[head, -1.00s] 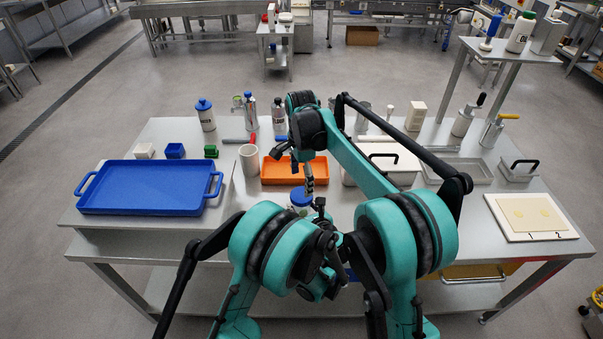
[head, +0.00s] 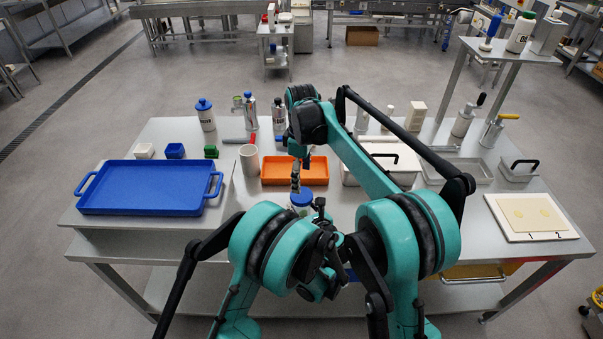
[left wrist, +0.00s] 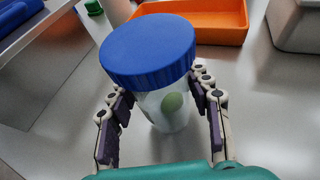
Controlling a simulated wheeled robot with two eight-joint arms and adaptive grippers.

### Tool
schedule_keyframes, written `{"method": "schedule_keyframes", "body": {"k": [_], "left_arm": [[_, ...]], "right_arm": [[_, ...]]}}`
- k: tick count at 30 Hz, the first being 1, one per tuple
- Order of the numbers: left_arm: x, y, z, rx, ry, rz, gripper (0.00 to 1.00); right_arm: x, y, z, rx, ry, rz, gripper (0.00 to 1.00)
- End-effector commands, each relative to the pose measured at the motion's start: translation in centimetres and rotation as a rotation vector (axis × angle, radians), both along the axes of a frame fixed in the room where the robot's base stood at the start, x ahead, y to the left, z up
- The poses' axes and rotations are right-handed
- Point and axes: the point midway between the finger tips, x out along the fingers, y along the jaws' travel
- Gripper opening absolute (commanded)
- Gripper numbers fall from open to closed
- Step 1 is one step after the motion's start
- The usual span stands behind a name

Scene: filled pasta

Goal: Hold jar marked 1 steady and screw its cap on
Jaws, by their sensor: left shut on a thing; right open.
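The jar (left wrist: 168,108) stands upright between the fingers of my left gripper (left wrist: 163,98), which is shut on its sides. It is clear, with a pale green round shape showing on or in it. Its blue ribbed cap (left wrist: 148,48) sits on top in the left wrist view; how tight it is cannot be told. In the head view the cap (head: 301,198) shows just below my right gripper (head: 299,172), which is open and points down. Whether a right fingertip touches the cap cannot be told. The jar's number is not visible, and my arms hide most of it.
An orange tray (head: 294,181) lies just behind the jar, with a beige mug (head: 249,160) to its left. A large blue tray (head: 148,187) is at the left. A lidded container (head: 384,170) stands to the right. Several bottles line the back of the table.

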Motion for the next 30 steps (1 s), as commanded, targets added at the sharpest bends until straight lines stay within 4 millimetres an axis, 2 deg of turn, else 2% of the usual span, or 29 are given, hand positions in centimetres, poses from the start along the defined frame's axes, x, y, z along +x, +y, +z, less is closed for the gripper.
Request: {"method": "schedule_keyframes", "body": {"k": [6, 13, 19, 30], "left_arm": [[0.01, 0.00, -0.01, 0.000, 0.000, 0.000, 0.00], [0.01, 0.00, -0.01, 0.000, 0.000, 0.000, 0.00], [0.01, 0.00, -0.01, 0.000, 0.000, 0.000, 0.00], [0.01, 0.00, -0.01, 0.000, 0.000, 0.000, 0.00]], "right_arm": [[-0.01, -0.01, 0.37, 0.001, 0.000, 0.515, 0.77], [-0.02, 0.00, 0.62, 0.001, 0.000, 0.921, 0.77], [-0.02, -0.01, 0.70, 0.001, 0.001, 1.063, 0.77], [-0.02, 0.00, 0.61, 0.001, 0.001, 1.075, 0.77]]}}
